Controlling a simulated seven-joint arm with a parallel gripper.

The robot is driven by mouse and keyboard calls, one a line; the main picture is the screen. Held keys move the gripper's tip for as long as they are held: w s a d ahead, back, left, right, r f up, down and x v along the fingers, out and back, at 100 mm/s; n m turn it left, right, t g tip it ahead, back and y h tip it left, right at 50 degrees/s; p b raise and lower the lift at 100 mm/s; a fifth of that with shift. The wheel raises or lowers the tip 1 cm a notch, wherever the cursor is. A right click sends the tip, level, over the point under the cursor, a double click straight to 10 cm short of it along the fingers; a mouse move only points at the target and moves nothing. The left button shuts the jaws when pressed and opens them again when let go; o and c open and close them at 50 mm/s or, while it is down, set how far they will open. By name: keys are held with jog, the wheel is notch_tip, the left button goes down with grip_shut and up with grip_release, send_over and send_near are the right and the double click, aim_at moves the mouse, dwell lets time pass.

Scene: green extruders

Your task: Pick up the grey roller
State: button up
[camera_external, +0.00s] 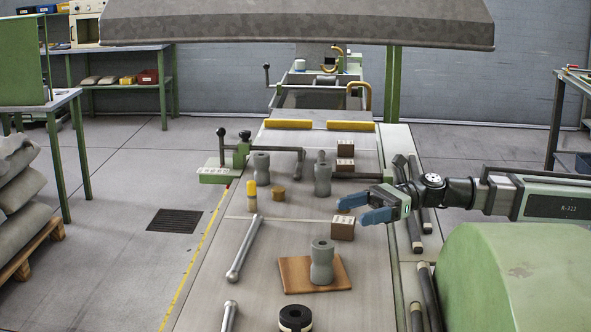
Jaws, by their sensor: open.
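The nearest grey roller (321,264) stands on a brown square board (296,276). Another grey roller (322,174) stands farther back in the middle, with a thin stub on top. A third grey roller (261,168) stands at the back left. My gripper (352,210) has blue fingers and reaches in from the right. It is open and apart from the rollers, between the near and middle ones, close to a brown block (342,228).
Silvery rods (244,249) lie on the table's left side. A black ring (295,318) lies at the front edge. A yellow-topped cylinder (252,196) and small brown piece (279,194) stand left.

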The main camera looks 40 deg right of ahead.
jog(key=w+d+m+t+h, duration=0.6)
jog(key=w+d+m+t, duration=0.3)
jog(key=w+d, duration=1.6)
jog(key=n+t, duration=0.1)
send_near(317, 174)
jog(key=shift+s+d+f, duration=0.2)
jog(key=shift+d+f, duration=0.1)
jog(key=shift+d, duration=0.3)
jog(key=shift+s+d+f, duration=0.2)
jog(key=shift+d+f, duration=0.1)
jog(key=shift+d, duration=0.3)
jog(key=shift+s+d+f, duration=0.2)
jog(key=shift+d+f, duration=0.1)
jog(key=shift+d, duration=0.35)
jog(key=x, duration=0.7)
jog(key=shift+w+a+r, duration=0.1)
jog(key=shift+w+a, duration=0.15)
jog(key=shift+w, duration=0.1)
jog(key=shift+r+x, duration=0.15)
jog(key=shift+x, duration=1.3)
jog(key=shift+r+x, duration=0.15)
jog(key=shift+x, duration=1.35)
jog(key=shift+s, duration=0.1)
jog(key=c, duration=1.2)
jog(key=shift+o, duration=0.2)
jog(key=shift+r, duration=0.1)
